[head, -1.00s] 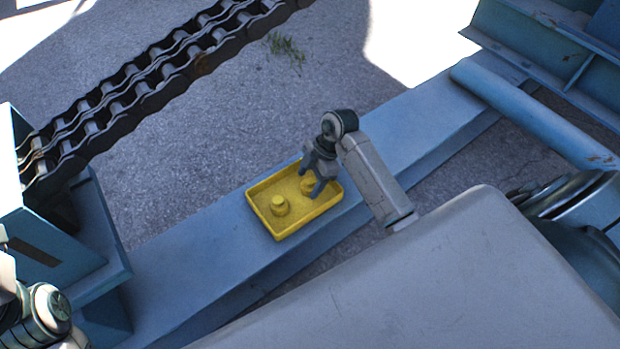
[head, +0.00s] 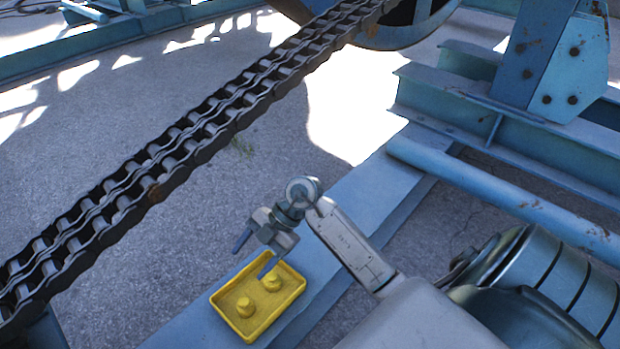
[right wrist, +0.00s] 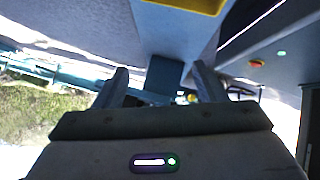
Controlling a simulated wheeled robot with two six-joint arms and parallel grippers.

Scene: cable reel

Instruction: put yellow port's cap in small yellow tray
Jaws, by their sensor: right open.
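The small yellow tray (head: 228,318) lies on the blue beam in the lower middle of the head view. Two yellow caps are in it: one cap (head: 245,306) towards the front left and another cap (head: 272,282) towards the back right. My right gripper (head: 254,254) is open and empty, raised above the back edge of the tray, apart from both caps. In the right wrist view a yellow edge of the tray (right wrist: 190,4) shows at the top, and nothing is between the fingers. My left gripper is out of view, and no port shows clearly.
The blue beam (head: 350,215) runs diagonally under the tray. A heavy double chain (head: 150,185) crosses the left side. A blue pipe (head: 500,200) and steel framework (head: 480,110) stand at the right. Open grey ground (head: 120,110) lies behind the chain.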

